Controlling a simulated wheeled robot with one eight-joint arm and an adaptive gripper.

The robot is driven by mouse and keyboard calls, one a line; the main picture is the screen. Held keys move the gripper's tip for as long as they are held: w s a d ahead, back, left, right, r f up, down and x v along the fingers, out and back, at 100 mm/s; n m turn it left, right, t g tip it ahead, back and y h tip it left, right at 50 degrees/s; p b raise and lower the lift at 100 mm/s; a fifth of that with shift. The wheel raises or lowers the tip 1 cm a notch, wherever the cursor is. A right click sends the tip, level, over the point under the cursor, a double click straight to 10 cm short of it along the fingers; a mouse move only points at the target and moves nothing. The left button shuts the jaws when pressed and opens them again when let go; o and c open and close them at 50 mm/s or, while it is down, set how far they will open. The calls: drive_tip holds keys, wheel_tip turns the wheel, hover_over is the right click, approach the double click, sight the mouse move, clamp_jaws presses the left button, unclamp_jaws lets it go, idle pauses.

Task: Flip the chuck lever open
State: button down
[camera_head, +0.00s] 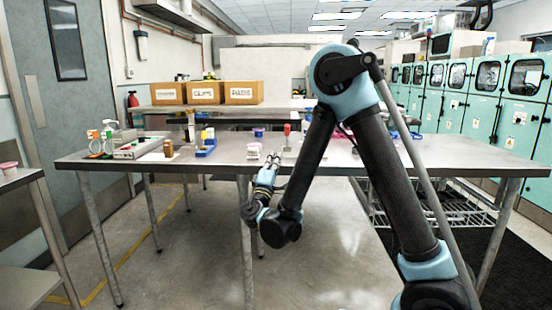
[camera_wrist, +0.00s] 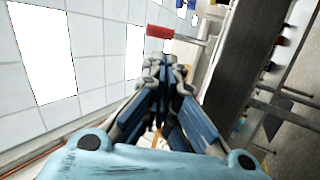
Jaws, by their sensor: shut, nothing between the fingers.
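A red-handled lever (camera_head: 287,129), which looks like the chuck lever, stands upright on the metal table (camera_head: 215,166) near its middle. In the wrist view, the red grip (camera_wrist: 160,32) sits at the end of a pale metal rod, just beyond my fingertips. My gripper (camera_head: 273,160) is at the table's front edge, a little left of the lever in the head view. It also shows in the wrist view (camera_wrist: 161,62), with its fingers together and nothing between them. I see a gap to the red grip, but cannot tell its depth. The lever's base is small and unclear.
Pink containers (camera_head: 341,145) stand right of the lever, partly behind my arm. Cardboard boxes (camera_head: 205,93) sit on a bench behind.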

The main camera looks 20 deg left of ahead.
drive_tip(key=x, duration=1.1)
drive_tip(key=shift+w+r, duration=0.25)
drive_tip(key=shift+a+r, duration=0.1)
drive_tip(key=shift+a, duration=0.05)
